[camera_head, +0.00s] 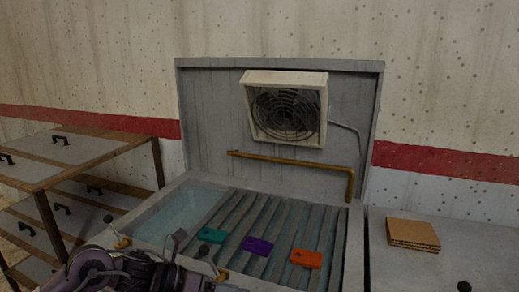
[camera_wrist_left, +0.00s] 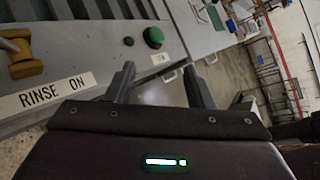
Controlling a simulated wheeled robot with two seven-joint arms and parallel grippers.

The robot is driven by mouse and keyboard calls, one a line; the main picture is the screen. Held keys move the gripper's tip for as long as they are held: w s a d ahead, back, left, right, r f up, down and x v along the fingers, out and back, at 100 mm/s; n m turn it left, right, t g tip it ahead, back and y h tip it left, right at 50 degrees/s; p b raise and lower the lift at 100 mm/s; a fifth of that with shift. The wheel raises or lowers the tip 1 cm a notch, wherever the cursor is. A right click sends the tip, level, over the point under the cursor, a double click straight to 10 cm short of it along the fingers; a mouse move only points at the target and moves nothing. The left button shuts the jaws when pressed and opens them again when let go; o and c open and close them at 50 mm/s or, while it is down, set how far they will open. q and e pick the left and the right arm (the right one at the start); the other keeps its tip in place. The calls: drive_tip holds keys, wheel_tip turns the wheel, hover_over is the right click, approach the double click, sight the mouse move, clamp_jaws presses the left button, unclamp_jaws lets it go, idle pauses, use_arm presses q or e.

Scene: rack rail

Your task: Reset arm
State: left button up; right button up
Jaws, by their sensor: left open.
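My left arm (camera_head: 130,272) comes in at the bottom left of the head view, low in front of the rinse station. Its fingertips are hard to make out there. In the left wrist view my left gripper (camera_wrist_left: 161,85) is open, its two dark fingers apart with nothing between them. Behind the fingers are the station's front panel and the floor. My right gripper is not in view.
A slatted basin (camera_head: 345,245) holds a teal block (camera_head: 212,235), a purple block (camera_head: 258,246) and an orange block (camera_head: 307,259). A fan (camera_head: 287,110) hangs above. Cardboard (camera_head: 413,234) lies right. The wrist view shows a "RINSE ON" label (camera_wrist_left: 55,92) and green button (camera_wrist_left: 154,38).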

use_arm(q)
drive_tip(key=d+f+n+t+y, duration=0.25)
drive_tip(key=d+n+t, duration=0.3)
drive_tip(key=n, duration=0.65)
drive_tip(key=s+a+f+n+g+y, duration=0.2)
drive_tip(key=s+a+f+n+y, duration=0.55)
drive_tip(key=n, duration=0.75)
drive_tip(key=s+a+f+n+g+y, duration=0.3)
drive_tip(key=s+a+f+n, duration=0.2)
drive_tip(key=s+a+n, duration=0.75)
wheel_tip(320, 180, down, 31)
drive_tip(key=d+n+g, duration=0.1)
drive_tip(key=n, duration=0.1)
drive_tip(key=s+a+f+g+b, duration=0.1)
drive_tip(key=s+a+f, duration=0.2)
drive_tip(key=s+f, duration=1.5)
drive_tip(key=shift+s+a+f+m, duration=0.2)
drive_tip(key=shift+s+m, duration=0.15)
drive_tip(key=shift+s, duration=0.65)
